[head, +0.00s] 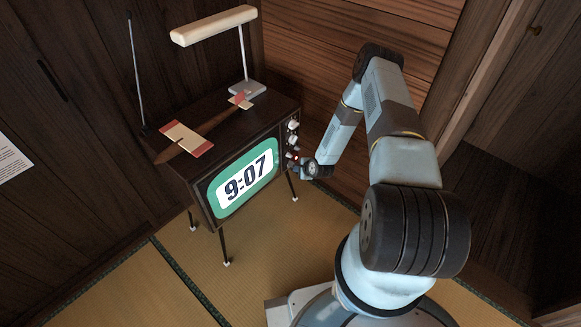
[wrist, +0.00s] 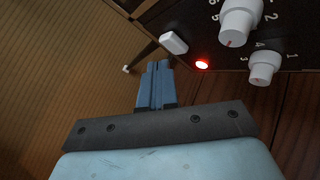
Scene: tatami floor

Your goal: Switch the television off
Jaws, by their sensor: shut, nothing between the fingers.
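The television (head: 228,150) stands on thin legs, its screen (head: 243,183) lit and showing "9:07". Its control panel is at the right of the screen, with white knobs (head: 293,126). In the wrist view there are two numbered knobs (wrist: 240,20), a glowing red light (wrist: 202,65) and a small white button (wrist: 173,43) beside the light. My gripper (wrist: 158,64) is shut and empty, its fingertips showing just below the button in the picture; I cannot tell whether they touch. In the head view my gripper (head: 297,166) is at the panel's lower end.
A cream lamp (head: 215,26), an antenna rod (head: 136,75) and a wooden model with red-tipped wings (head: 187,139) are on the television top. Wooden walls stand close behind and to the right. The tatami floor (head: 185,270) in front is clear.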

